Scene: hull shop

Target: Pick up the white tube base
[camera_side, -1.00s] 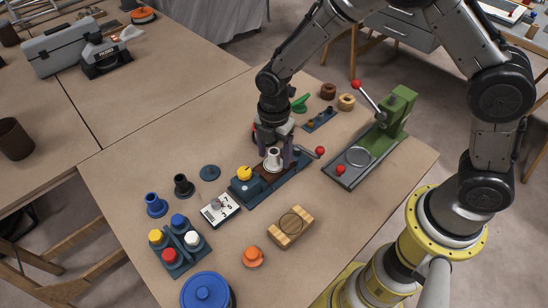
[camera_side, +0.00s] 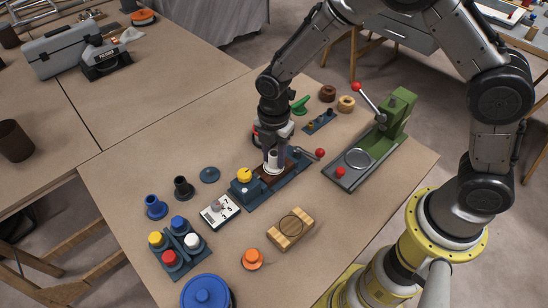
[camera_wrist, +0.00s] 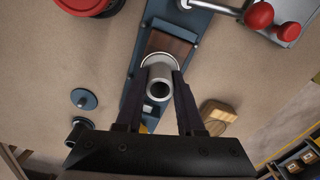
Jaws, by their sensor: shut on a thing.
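The white tube base (camera_side: 272,163) stands upright on the brown block of the dark blue fixture, near the middle of the table. In the wrist view the white tube base (camera_wrist: 159,84) shows its round flange and dark bore. My gripper (camera_side: 274,160) points down over the fixture, with its fingers at the tube. In the wrist view my gripper (camera_wrist: 160,84) has one dark finger on each side of the tube and is shut on it. The dark blue fixture (camera_side: 293,173) carries a yellow knob (camera_side: 244,174) and a red-tipped lever (camera_side: 320,153).
A green press (camera_side: 380,140) stands to the right. A grey counter box (camera_side: 220,210), a wooden block (camera_side: 290,229), an orange part (camera_side: 252,259) and a rack of coloured caps (camera_side: 181,249) lie in front. Blue (camera_side: 156,207) and black (camera_side: 183,188) tubes stand left.

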